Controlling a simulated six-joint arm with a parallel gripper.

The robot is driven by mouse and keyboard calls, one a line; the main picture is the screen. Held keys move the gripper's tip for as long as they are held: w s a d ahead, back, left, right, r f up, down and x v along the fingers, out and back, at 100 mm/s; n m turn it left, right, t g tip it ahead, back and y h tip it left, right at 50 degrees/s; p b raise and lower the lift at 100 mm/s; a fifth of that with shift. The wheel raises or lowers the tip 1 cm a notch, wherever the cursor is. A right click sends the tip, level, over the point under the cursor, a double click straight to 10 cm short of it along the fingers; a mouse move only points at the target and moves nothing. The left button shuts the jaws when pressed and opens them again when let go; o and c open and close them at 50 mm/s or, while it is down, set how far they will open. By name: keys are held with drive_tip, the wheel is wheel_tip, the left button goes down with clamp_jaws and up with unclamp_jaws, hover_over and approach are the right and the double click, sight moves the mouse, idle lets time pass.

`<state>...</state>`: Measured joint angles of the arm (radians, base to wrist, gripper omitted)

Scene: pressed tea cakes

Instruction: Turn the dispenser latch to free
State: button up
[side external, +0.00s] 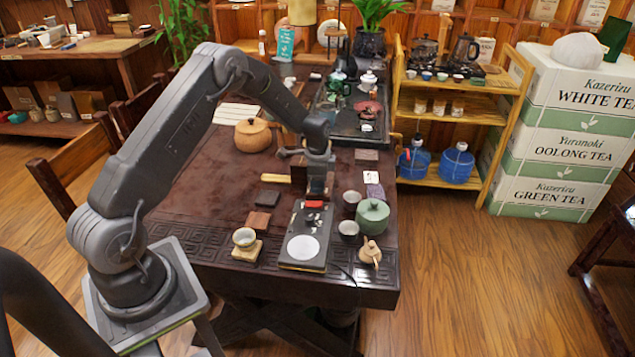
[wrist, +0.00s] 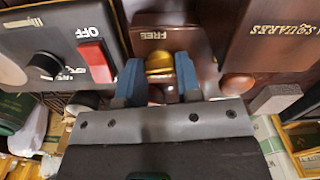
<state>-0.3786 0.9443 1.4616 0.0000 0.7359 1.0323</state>
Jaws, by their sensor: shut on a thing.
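In the wrist view the dispenser (wrist: 168,22) is a dark brown body with the word FREE on it. Its brass-yellow latch (wrist: 159,63) sits just below that word. My gripper (wrist: 160,76) is shut on the latch, with one blue-grey finger on each side. The latch's lower part is partly hidden, and I cannot tell its exact angle. In the side external view my gripper (side external: 318,182) is low over the table, behind the black device. The latch cannot be made out there.
A black device (side external: 289,263) with a red switch and a round white plate stands close in front. In the wrist view its red OFF switch (wrist: 95,62) is left of my fingers. A brown SQUARES box (wrist: 275,50) is right. A green jar (side external: 373,217) and dark cups stand nearby.

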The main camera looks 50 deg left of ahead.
drive_tip(key=shift+m, duration=0.7)
drive_tip(key=o, duration=0.9)
drive_tip(key=shift+r, duration=0.15)
wheel_tip(320, 180, up, 14)
drive_tip(key=shift+f, duration=0.2)
